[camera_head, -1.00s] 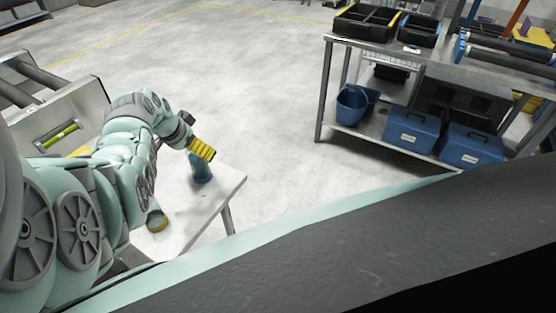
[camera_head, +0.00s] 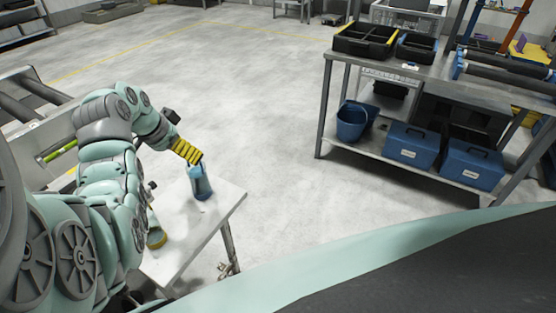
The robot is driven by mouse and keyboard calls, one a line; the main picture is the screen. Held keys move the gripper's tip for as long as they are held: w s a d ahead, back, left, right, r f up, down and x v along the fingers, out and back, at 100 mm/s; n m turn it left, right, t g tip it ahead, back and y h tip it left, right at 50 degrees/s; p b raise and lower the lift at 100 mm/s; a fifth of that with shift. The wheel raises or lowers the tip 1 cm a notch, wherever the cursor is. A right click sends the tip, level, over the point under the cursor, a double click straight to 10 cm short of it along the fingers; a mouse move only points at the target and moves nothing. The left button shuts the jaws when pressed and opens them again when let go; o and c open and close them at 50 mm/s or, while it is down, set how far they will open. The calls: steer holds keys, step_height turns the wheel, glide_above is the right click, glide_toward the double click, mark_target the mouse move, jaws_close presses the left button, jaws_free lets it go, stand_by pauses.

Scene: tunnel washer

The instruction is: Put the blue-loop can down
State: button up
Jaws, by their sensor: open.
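A blue can (camera_head: 200,183) with a loop-shaped upper part stands upright on a small white table (camera_head: 212,217), near its back right edge. My gripper (camera_head: 198,162), at the end of the yellow-banded wrist, is just above and behind the can's top. It is open; its fingers are small and dark here, and I cannot tell whether they touch the loop. A second can with a yellowish base (camera_head: 156,238) stands on the table's left side, partly hidden by my arm.
A metal workbench (camera_head: 440,80) stands at the right with black trays (camera_head: 366,40) on top. Blue boxes (camera_head: 411,145) and a blue bucket (camera_head: 352,122) are on its lower shelf. The floor between the table and the bench is clear.

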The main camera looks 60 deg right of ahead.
steer(key=shift+v, duration=2.2)
steer(key=shift+w, duration=0.1)
